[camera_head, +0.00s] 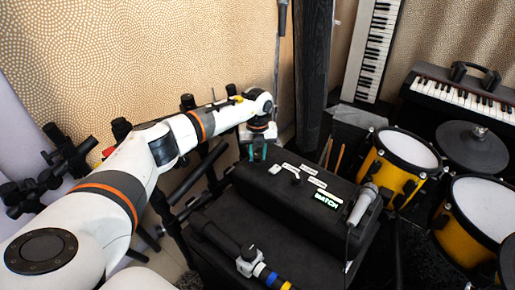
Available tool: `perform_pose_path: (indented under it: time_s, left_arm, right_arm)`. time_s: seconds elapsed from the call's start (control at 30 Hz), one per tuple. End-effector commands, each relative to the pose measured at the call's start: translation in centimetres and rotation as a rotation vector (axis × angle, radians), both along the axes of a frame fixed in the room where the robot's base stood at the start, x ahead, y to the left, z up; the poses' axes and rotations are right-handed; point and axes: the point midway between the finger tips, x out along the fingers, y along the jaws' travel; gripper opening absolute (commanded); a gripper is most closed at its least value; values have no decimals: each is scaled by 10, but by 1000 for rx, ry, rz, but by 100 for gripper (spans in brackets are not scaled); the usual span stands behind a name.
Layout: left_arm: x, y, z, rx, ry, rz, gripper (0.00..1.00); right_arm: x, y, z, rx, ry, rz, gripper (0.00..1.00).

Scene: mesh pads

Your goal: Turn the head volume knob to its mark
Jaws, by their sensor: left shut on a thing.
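The black amp head (262,186) sits on a larger dark cabinet, with white labels and a lit green display reading MATCH (327,200) on its top. My left gripper (258,153) reaches in from the left, pointing down at the head's far left corner. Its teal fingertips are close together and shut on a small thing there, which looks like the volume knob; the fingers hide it. The knob's pointer and mark are too small to read. A small dark knob-like piece (297,180) stands between the labels. My right gripper is not in view.
A microphone (363,204) lies at the head's right end. Yellow drums (405,150) and keyboards stand to the right. A dark post (312,75) rises behind the head. A dark tube with blue and yellow bands (262,271) lies in front. Black stands crowd the left.

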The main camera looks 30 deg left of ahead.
Motion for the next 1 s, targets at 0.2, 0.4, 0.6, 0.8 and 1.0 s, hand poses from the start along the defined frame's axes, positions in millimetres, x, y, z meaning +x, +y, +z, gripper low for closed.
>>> perform_pose_path:
  time_s: [0.2,0.4,0.6,0.8,1.0]
  left_arm:
    - [0,0,2,1,1,-206,6]
    - [1,0,2,1,0,-396,6]
    - [0,0,1,1,1,-586,6]
    - [0,0,1,1,1,-776,6]
    - [1,-1,1,0,0,-966,6]
  right_arm:
    - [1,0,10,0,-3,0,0]
    - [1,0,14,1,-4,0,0]
    - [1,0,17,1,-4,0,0]
    - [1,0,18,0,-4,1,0]
    - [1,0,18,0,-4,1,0]
